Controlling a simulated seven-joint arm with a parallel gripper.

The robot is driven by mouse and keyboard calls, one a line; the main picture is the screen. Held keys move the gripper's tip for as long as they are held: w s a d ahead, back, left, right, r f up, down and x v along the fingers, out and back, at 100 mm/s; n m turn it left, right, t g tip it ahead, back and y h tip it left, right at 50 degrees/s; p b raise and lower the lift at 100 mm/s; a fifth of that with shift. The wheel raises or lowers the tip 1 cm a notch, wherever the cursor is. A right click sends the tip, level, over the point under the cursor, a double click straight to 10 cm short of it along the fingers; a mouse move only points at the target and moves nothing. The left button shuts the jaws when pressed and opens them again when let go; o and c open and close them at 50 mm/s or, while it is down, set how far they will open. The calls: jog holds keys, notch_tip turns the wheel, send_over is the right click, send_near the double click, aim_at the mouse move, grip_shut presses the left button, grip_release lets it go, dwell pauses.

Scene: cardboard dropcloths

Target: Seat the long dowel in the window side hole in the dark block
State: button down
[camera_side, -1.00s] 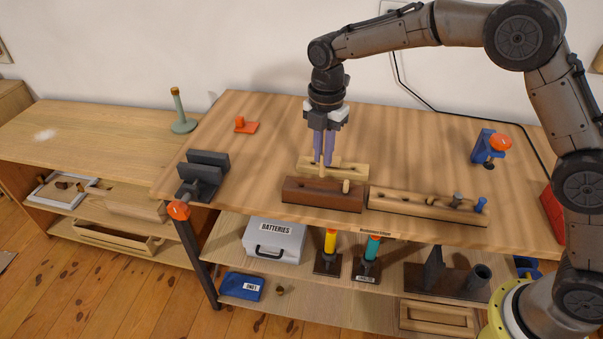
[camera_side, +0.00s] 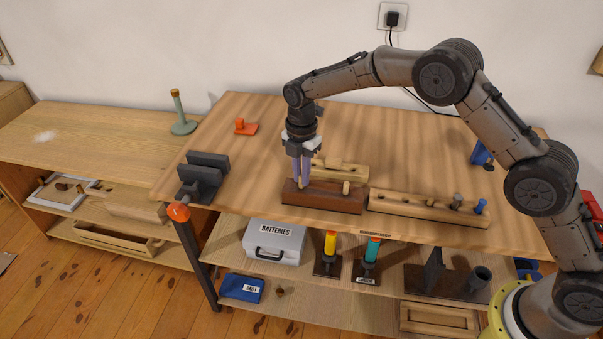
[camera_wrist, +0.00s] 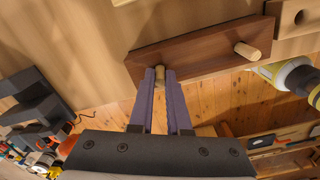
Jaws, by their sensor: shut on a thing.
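The dark block (camera_side: 322,201) lies near the front edge of the table; it also shows in the wrist view (camera_wrist: 205,42). My gripper (camera_side: 303,185) is low over its left end. Its purple fingers are shut on a pale wooden dowel (camera_wrist: 160,78), whose upper end shows between the fingertips in the wrist view. The dowel stands about upright at the left end of the block. Its lower end is hidden, so I cannot tell how deep it sits in a hole. A second pale dowel (camera_wrist: 247,51) stands in the block's right end.
A pale block (camera_side: 348,171) with pegs lies just behind the dark block. A long pale block (camera_side: 415,206) with several pegs lies to the right. A dark vise (camera_side: 203,178) is at the left, and an orange piece (camera_side: 245,128) lies behind. The table's middle is clear.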

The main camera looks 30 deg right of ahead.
jog(key=shift+f, duration=0.2)
jog(key=c, duration=0.9)
grip_release()
jog(key=shift+r, duration=0.15)
notch_tip(320, 180, up, 12)
jog(key=shift+r, duration=0.1)
